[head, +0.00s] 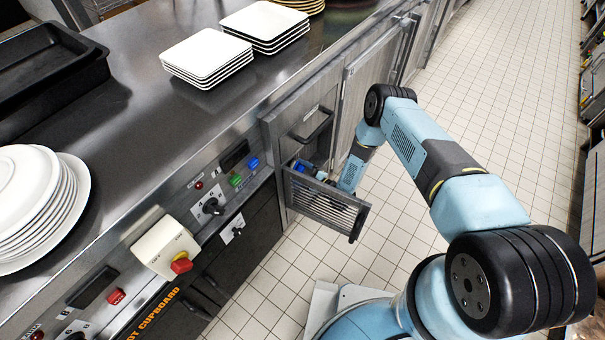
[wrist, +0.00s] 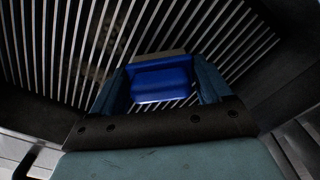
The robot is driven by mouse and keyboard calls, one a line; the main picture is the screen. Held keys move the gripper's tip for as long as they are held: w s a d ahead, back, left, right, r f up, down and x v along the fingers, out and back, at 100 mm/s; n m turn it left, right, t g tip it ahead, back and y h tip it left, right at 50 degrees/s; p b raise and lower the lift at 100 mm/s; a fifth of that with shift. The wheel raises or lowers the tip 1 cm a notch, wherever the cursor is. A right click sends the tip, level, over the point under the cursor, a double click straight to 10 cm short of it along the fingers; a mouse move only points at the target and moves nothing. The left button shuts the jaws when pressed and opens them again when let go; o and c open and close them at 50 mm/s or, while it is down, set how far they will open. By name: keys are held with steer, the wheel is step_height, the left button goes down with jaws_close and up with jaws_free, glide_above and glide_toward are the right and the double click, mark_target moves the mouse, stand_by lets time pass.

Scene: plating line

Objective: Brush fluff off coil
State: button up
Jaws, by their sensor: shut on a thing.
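My gripper (wrist: 160,85) is shut on a blue brush-like block (wrist: 162,83), seen between the two fingers in the wrist view. Beyond it, pale parallel fins or slats (wrist: 215,25), likely the coil, fill the upper part of that view. Dull brownish-grey patches (wrist: 92,68), possibly fluff, show among them left of the block. I cannot tell whether the block touches the slats; its working edge is hidden. In the head view my gripper (head: 312,171) is low at the opened slatted compartment (head: 335,212) in the counter front, and the coil is not clearly visible there.
Dark walls (wrist: 290,85) flank the slats in the wrist view. In the head view a handled panel (head: 306,125) stands by the compartment. A control box with a red knob (head: 181,263) juts from the counter front. Plates (head: 205,54) stand on top. The tiled aisle (head: 500,90) is clear.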

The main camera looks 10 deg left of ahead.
steer(key=shift+w+a, duration=0.15)
steer(key=shift+a, duration=0.2)
steer(key=shift+w+d, duration=0.8)
steer(key=shift+w, duration=1.15)
steer(key=shift+w+d, duration=0.75)
steer(key=shift+w, duration=1.25)
steer(key=shift+w+d, duration=0.8)
steer(key=shift+w, duration=1.15)
steer(key=shift+s+a+r, duration=0.15)
steer(key=shift+s+r, duration=0.1)
steer(key=shift+s, duration=0.3)
steer(key=shift+s+a+r, duration=0.15)
steer(key=shift+s+r, duration=0.05)
steer(key=shift+s, duration=0.3)
steer(key=shift+s+a+r, duration=0.15)
steer(key=shift+s+r, duration=0.1)
steer(key=shift+s, duration=0.3)
steer(key=shift+s+a, duration=0.4)
steer(key=shift+s, duration=0.35)
steer(key=shift+s+a, duration=0.35)
steer(key=shift+s, duration=0.35)
